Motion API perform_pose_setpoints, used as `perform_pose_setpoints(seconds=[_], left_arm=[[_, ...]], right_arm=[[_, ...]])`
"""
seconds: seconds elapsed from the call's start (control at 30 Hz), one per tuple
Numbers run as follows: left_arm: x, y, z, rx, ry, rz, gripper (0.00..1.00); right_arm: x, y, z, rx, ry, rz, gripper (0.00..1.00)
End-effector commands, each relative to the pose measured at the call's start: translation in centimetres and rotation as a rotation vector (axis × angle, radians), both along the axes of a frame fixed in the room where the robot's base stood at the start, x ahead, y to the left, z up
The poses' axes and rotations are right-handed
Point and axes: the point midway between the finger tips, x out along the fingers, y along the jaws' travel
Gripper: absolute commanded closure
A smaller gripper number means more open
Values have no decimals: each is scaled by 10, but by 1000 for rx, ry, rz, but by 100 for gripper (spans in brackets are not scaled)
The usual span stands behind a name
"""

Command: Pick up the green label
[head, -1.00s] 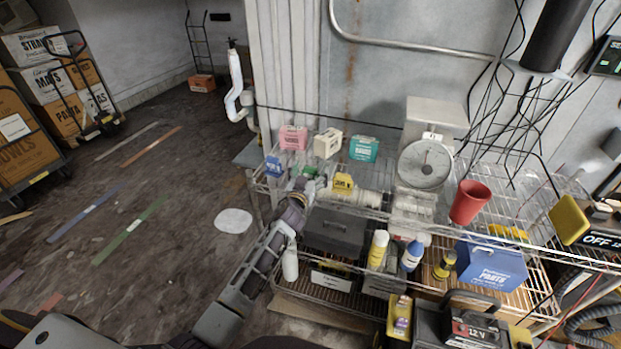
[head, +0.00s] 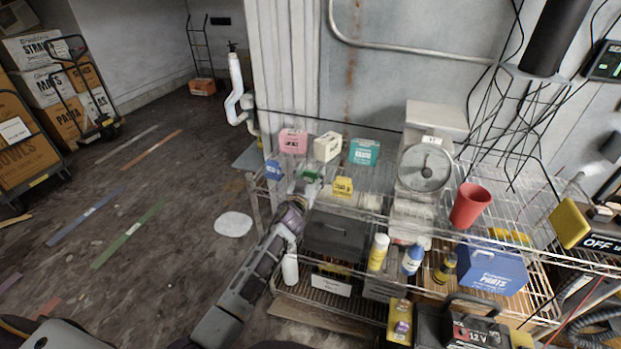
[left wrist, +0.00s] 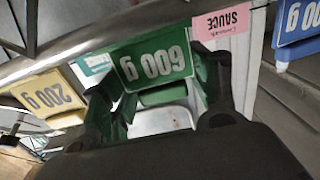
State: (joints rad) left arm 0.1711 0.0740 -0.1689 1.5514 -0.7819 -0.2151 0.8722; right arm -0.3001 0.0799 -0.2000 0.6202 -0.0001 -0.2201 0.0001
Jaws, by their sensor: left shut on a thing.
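The green label (left wrist: 155,62), marked 600 g, appears upside down in the left wrist view. In the head view it is a small green patch (head: 311,178) at the front of the upper wire shelf, between the blue and yellow labels. My left gripper (head: 304,190) is at the label, its fingers on either side. The left wrist view shows the gripper (left wrist: 158,105) shut on the green label, with part of the holder behind it. I cannot tell whether the label is clear of the shelf. My right gripper is not in view.
A blue label (head: 273,170) and a yellow label (head: 343,187) flank it closely. Pink (head: 293,141), cream (head: 327,146) and teal (head: 364,152) boxes stand behind. A scale (head: 424,168) and red cup (head: 470,205) are to the right. Open floor lies left of the rack.

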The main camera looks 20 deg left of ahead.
Motion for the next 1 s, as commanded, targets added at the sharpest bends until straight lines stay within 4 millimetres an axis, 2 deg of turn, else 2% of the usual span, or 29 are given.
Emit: perform_pose_setpoints(seconds=[0.27,0.8,1.0], left_arm=[[0,1,19,1,-3,0,57],[0,1,88,1,-3,0,57],[0,0,99,0,-1,0,57]], right_arm=[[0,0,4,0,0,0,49],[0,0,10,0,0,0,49],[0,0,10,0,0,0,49]])
